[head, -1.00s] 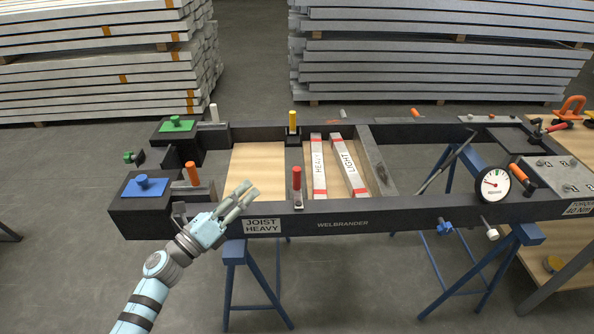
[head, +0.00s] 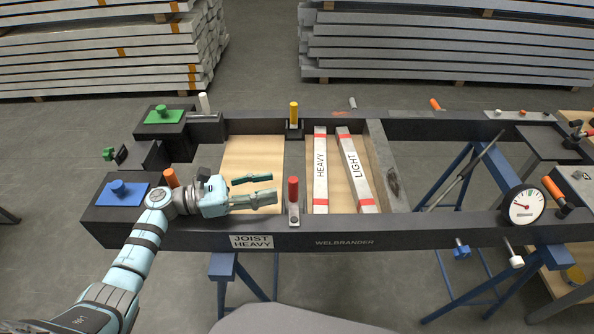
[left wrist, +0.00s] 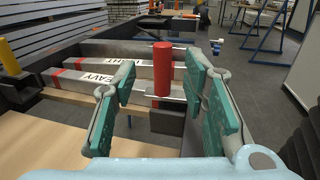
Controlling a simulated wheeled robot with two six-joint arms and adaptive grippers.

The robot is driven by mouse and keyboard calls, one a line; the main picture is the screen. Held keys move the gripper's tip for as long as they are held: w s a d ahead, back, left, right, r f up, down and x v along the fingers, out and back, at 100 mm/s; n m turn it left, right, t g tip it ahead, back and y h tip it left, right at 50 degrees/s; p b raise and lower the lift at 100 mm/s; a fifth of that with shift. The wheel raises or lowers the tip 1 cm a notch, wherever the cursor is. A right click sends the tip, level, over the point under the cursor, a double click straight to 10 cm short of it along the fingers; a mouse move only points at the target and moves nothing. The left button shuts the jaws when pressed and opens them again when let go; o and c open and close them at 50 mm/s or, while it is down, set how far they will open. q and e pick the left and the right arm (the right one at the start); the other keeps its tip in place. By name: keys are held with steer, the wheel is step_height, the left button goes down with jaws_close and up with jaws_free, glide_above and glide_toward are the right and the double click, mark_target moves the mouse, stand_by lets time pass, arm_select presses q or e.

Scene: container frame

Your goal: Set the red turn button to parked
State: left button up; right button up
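The red turn button (head: 293,189) stands upright on a small metal plate at the front rail of the dark frame (head: 345,237). In the left wrist view the red button (left wrist: 163,68) appears between my left gripper's fingers, beyond their tips. My left gripper (head: 274,189) is open, with its two fingers pointing right towards the button, a short gap away. In the left wrist view the open left gripper (left wrist: 160,95) has green pads on both sides and holds nothing. My right gripper is not in view.
Two bars marked HEAVY (head: 320,167) and LIGHT (head: 354,165) lie right of the button. A yellow button (head: 294,115) stands at the back rail. An orange handle (head: 171,178) stands just behind my left wrist. A gauge (head: 524,206) is at right.

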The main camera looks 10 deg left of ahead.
mark_target(290, 180)
arm_select(q)
steer(key=x, duration=0.6)
steer(key=shift+d+r+p, duration=0.2)
steer(key=shift+p, duration=0.2)
steer(key=shift+w+d+f, duration=0.1)
steer(key=shift+w+d, duration=0.1)
steer(key=shift+d, duration=0.2)
steer(key=shift+a, duration=0.1)
jaws_close()
